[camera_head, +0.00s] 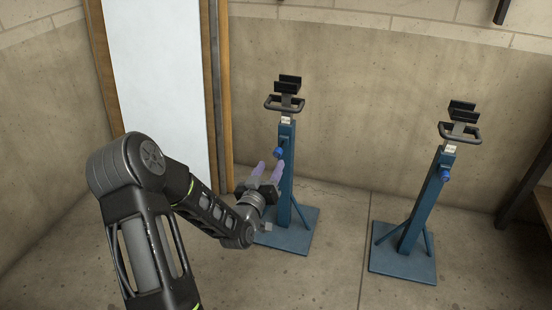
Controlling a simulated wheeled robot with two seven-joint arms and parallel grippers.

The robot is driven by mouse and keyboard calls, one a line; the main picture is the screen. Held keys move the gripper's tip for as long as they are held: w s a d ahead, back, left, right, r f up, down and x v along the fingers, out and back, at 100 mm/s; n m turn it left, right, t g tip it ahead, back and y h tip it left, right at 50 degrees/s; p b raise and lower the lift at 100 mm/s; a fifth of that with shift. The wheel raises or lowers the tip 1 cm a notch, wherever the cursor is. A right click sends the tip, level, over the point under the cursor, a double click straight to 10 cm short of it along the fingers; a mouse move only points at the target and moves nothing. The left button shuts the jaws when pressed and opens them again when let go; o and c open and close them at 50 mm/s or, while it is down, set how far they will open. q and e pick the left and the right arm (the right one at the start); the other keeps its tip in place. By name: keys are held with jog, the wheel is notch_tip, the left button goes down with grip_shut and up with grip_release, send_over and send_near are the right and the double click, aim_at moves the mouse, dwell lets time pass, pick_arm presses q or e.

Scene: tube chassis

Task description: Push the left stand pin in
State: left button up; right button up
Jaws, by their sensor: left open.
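The left stand (286,185) is a blue post on a flat blue base, with a black cradle and handle on top. Its blue pin (280,153) sticks out from the upper post on the left side. My left gripper (267,170) has light purple fingers and is open, just below and to the left of that pin, with a small gap to it. The fingers are empty, and the gripper hides part of the post's left side. My right gripper is not in view.
A second blue stand (424,205) with its own blue pin (444,174) stands to the right. A white panel (160,85) in a wooden frame leans at the curved wall behind my left arm. Bare floor (345,235) lies between the stands. A dark-legged piece of furniture (527,180) is at the right edge.

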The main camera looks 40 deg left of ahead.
aim_at(277, 155)
pick_arm(q)
jog(key=b+x, duration=0.1)
jog(key=x, duration=0.4)
jog(key=shift+f+b, duration=0.15)
jog(key=shift+b, duration=0.2)
jog(key=shift+w+a, duration=0.15)
jog(key=shift+w, duration=0.35)
jog(key=shift+c, duration=0.3)
grip_shut()
